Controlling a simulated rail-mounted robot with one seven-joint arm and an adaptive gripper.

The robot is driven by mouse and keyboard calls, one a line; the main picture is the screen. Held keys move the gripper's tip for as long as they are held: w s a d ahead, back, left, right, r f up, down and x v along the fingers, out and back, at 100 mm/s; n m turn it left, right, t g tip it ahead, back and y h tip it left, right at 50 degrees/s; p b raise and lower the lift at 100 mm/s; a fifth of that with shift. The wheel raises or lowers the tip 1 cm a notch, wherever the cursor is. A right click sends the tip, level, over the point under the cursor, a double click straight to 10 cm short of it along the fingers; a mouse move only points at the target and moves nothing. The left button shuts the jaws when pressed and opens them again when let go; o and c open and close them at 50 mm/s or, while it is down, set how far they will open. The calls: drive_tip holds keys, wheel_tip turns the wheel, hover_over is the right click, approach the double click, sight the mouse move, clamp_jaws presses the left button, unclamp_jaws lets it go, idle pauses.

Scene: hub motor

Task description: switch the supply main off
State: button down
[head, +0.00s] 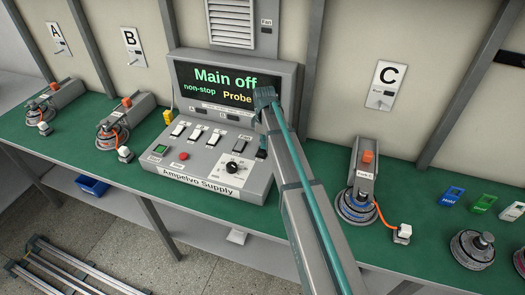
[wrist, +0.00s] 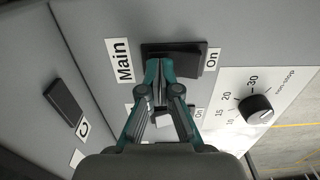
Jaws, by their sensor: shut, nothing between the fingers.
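The supply console (head: 205,176), labelled Ampelva Supply, stands on the green bench. Its display (head: 225,88) reads "Main off", "non-stop" and "Probe". In the wrist view the main switch (wrist: 188,53) is a dark rocker between a "Main" label and an "On" label. My gripper (wrist: 162,64) is shut and empty, with its fingertips over the left part of this rocker. I cannot tell whether they touch it. The fingers hide part of the rocker, so its tilt is unclear. In the head view my arm covers most of my gripper at the console's right side.
A rotary dial (wrist: 256,108) sits close to the main switch, and another dark switch (wrist: 63,102) lies to the left. The console also has a red button (head: 181,156) and several white rockers. A motor station (head: 358,204) stands to the right of my arm.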

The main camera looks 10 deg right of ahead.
drive_tip(key=shift+r+p, duration=1.95)
drive_tip(key=shift+r, duration=1.6)
drive_tip(key=shift+f, duration=0.1)
